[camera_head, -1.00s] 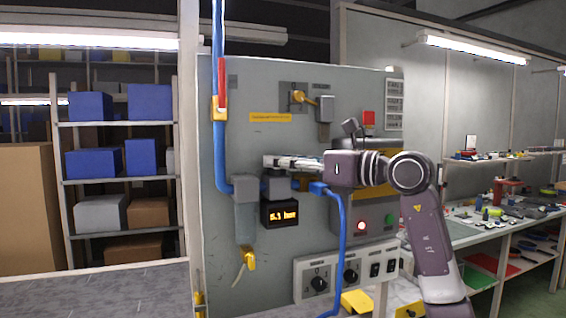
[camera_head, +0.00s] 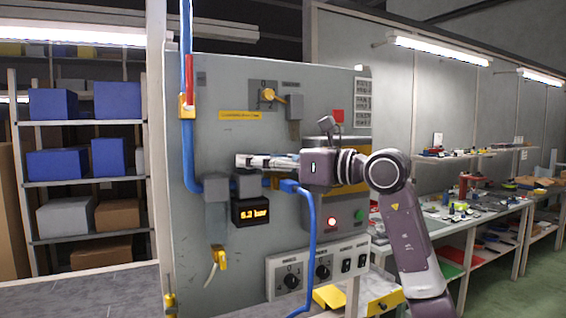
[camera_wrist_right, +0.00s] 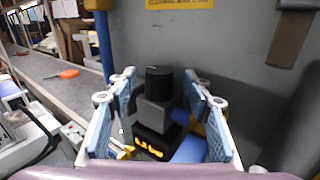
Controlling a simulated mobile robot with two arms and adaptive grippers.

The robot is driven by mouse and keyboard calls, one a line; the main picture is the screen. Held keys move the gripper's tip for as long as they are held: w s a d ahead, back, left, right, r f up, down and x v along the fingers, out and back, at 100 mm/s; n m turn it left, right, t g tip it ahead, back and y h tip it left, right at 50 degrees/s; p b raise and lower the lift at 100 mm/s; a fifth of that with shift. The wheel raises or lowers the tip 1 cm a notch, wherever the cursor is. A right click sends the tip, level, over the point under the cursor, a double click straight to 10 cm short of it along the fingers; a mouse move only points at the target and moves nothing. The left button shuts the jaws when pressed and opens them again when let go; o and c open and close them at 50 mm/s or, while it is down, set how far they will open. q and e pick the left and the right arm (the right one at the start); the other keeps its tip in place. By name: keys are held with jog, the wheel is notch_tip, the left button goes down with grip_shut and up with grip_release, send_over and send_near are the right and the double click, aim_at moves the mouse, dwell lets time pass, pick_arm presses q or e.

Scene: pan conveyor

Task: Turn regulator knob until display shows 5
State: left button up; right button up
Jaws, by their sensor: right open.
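The regulator's grey body (camera_head: 246,186) is on the panel, just above the small black display (camera_head: 250,212). The display's lit orange digits look like 6.2 bar. My right gripper (camera_head: 252,161) reaches in from the right, directly over the regulator, and hides its knob in the head view. In the right wrist view the black round knob (camera_wrist_right: 159,82) stands on the grey body (camera_wrist_right: 154,114). My open right gripper's fingers (camera_wrist_right: 162,95) are on either side of the knob, with visible gaps. The display (camera_wrist_right: 150,146) shows partly below it. My left gripper is not in view.
The grey panel (camera_head: 222,140) carries a blue pipe (camera_head: 187,140) left of the regulator and a blue hose (camera_head: 312,225) to its right. Rotary switches (camera_head: 291,280) sit below. A workbench (camera_head: 440,233) stands at the right, shelves at the left.

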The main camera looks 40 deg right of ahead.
jog(key=v, duration=1)
jog(key=shift+s, duration=0.3)
jog(key=shift+r, duration=0.1)
